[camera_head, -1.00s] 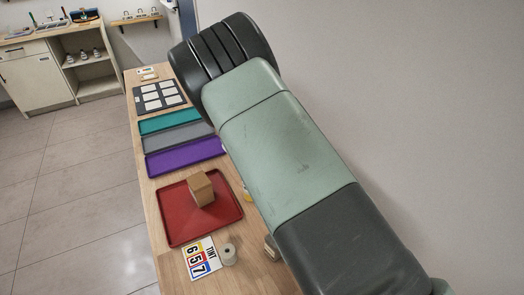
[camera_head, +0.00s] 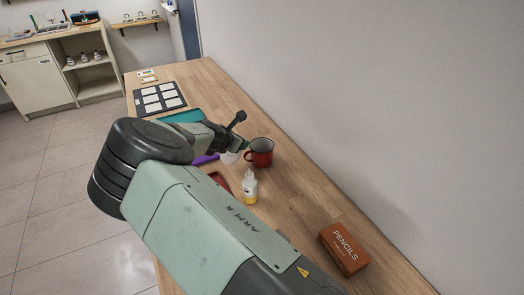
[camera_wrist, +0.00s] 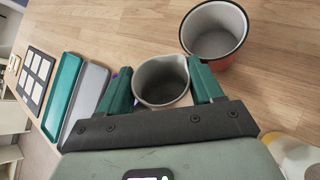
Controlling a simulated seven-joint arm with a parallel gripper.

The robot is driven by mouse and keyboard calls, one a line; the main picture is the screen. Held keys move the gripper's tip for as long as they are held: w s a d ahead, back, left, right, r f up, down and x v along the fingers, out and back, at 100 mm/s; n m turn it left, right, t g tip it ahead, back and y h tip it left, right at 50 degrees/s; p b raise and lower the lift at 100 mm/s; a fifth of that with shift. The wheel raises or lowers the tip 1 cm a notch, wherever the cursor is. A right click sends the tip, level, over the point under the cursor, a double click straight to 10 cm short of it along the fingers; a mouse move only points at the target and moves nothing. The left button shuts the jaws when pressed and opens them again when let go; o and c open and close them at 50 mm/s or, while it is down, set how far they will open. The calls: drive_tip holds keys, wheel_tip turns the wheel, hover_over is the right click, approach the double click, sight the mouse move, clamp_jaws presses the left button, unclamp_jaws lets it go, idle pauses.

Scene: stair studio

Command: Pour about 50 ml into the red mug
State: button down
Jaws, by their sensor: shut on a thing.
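The red mug (camera_head: 261,153) with a dark rim stands upright on the wooden table, handle toward the left. In the wrist view the mug (camera_wrist: 214,38) shows its pale inside at the upper right. My gripper (camera_wrist: 160,85) has green fingers shut on a small pale jug (camera_wrist: 163,76) with a spout. The jug looks upright and is apart from the mug, to its left in both views. In the head view the jug (camera_head: 229,157) is partly hidden by my gripper (camera_head: 238,148). What the jug holds cannot be made out.
A bottle with yellow contents (camera_head: 249,189) stands in front of the mug. A brown pencils box (camera_head: 344,249) lies nearer, at the right. The table behind the mug is clear.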

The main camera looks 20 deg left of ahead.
drive_tip(key=shift+s+a+f, duration=0.25)
drive_tip(key=shift+a+f, duration=0.15)
drive_tip(key=shift+f, duration=0.05)
drive_tip(key=shift+s+a+f+n+t+h+b, duration=0.3)
drive_tip(key=shift+s+a+n+t+h+b, duration=0.35)
drive_tip(key=shift+a+t+h, duration=0.2)
drive_tip(key=shift+s+a+r+n+t+h+b, duration=0.35)
drive_tip(key=shift+a+r+n+t+h, duration=0.15)
drive_tip(key=shift+a+r+t, duration=0.2)
